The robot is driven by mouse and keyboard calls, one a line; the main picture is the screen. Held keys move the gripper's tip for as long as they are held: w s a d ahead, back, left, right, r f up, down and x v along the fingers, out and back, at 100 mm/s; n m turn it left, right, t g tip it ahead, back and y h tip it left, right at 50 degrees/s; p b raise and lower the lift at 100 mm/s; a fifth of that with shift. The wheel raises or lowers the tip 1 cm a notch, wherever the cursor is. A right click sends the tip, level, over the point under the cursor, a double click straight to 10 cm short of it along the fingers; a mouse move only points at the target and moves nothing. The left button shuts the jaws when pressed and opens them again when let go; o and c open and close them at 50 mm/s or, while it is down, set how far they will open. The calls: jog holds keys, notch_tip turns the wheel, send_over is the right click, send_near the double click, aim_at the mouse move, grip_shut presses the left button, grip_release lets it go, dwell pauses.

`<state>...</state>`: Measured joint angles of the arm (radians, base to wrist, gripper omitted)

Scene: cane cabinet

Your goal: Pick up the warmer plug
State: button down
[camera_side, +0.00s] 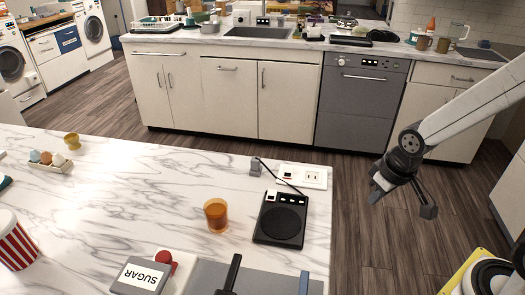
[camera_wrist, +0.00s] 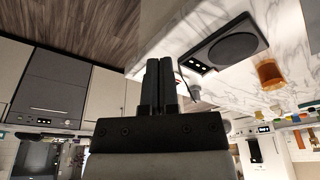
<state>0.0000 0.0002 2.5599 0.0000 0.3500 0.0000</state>
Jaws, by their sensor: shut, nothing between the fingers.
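The warmer plug (camera_side: 256,167) is a small grey block standing on the marble counter. A thin black cord runs from it to the black square warmer (camera_side: 280,218) with its round plate. In the wrist view, the warmer (camera_wrist: 237,47) lies to the right of my gripper.
A white outlet strip (camera_side: 314,177) sits at the counter's far right corner, under the cord. An orange cup (camera_side: 216,215) stands left of the warmer. A sugar box (camera_side: 141,275) is near the front. Open floor lies right of the counter.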

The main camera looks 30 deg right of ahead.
jog(key=shift+c, duration=1.2)
grip_release()
jog(key=n+y, duration=0.3)
jog(key=n, duration=0.6)
send_over(258, 158)
jog(key=s+d, duration=0.2)
jog(key=shift+t, duration=0.3)
jog(key=f, duration=0.4)
jog(key=shift+a, duration=0.2)
jog(key=shift+f, duration=0.1)
jog(key=shift+x, duration=1.25)
